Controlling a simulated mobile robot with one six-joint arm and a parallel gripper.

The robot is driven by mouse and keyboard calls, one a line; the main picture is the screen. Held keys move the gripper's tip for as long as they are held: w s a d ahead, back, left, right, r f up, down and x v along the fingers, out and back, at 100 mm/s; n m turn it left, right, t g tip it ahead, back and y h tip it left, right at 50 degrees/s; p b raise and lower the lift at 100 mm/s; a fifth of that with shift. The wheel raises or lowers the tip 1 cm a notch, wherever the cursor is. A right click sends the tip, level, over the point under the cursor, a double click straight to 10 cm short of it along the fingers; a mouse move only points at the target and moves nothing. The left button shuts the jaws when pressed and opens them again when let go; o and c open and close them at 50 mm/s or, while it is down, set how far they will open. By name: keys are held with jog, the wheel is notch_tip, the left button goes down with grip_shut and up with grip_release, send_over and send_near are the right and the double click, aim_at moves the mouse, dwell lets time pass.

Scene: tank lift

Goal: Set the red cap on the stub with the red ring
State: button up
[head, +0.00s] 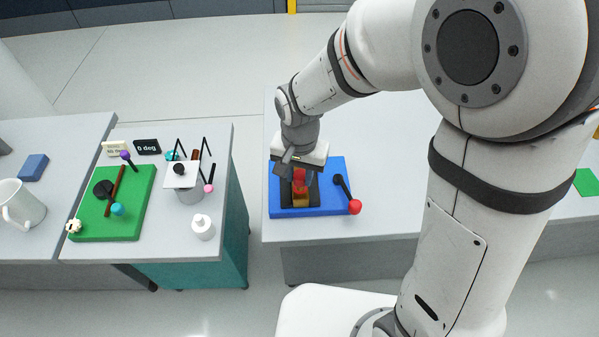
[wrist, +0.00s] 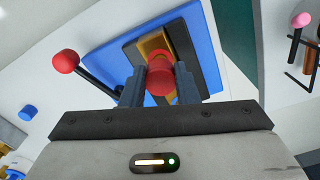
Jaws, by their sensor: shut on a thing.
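My gripper (head: 299,184) points down over the blue board (head: 328,168) on the right-hand table. In the wrist view my gripper (wrist: 160,88) is shut on a red rounded piece (wrist: 159,78), with one dark finger on each side. I cannot tell for sure that this piece is the red cap. Behind it lies a brass-coloured strip (wrist: 154,44) on a dark base (wrist: 131,53) on the blue board. The fingers and the red piece hide what is directly beneath.
A black lever with a red ball (head: 355,207) rises beside my gripper on the blue board. Across a gap stands another table with a green board (head: 137,218), a white bottle (head: 202,227) and several small knobbed items. The right-hand table's front edge is clear.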

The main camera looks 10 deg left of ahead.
jog(key=shift+f, duration=0.2)
dwell(0.5)
jog(key=shift+f+b, duration=0.3)
jog(key=shift+b, duration=0.2)
jog(key=shift+f+b, duration=0.8)
jog(key=shift+f, duration=0.15)
jog(key=o, duration=1)
jog(key=shift+r, duration=0.15)
notch_tip(320, 180, up, 8)
jog(key=shift+f, duration=0.2)
